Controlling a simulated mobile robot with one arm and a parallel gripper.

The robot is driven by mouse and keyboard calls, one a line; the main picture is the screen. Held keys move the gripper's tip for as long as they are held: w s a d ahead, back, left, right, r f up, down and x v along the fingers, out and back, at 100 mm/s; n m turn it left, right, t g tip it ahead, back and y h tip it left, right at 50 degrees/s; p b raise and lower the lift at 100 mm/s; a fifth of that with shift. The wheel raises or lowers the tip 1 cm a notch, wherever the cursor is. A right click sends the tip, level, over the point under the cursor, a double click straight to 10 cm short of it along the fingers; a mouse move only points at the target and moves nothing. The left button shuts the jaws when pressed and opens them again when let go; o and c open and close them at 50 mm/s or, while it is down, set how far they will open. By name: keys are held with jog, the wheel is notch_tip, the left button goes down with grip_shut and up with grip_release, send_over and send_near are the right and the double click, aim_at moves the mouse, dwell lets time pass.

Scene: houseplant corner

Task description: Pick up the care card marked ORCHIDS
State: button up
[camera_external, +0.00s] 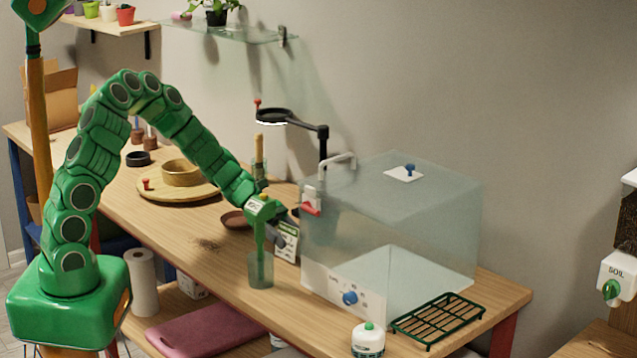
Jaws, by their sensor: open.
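A small upright card (287,246) with a green top band and white lower part stands on the wooden table, left of the clear box. Its print is too small to read, so I cannot tell whether it says ORCHIDS. My gripper (280,229) is open at the end of the green arm, right by the card in the picture and covering part of it. I cannot tell whether the jaws are around the card or in front of it. A translucent green cup (261,276) stands just left of the card, below my gripper.
The clear box (420,215) with a handle and blue knob fills the table right of the card. A green rack (438,319) and a white bottle (368,341) are near the front edge. A brown saucer (235,220), round board (160,193) and magnifier lamp (273,116) are further left and back.

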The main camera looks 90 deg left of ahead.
jog(key=shift+w+d+f, duration=0.2)
jog(key=shift+w+d, duration=0.1)
jog(key=shift+w, duration=0.05)
grip_shut()
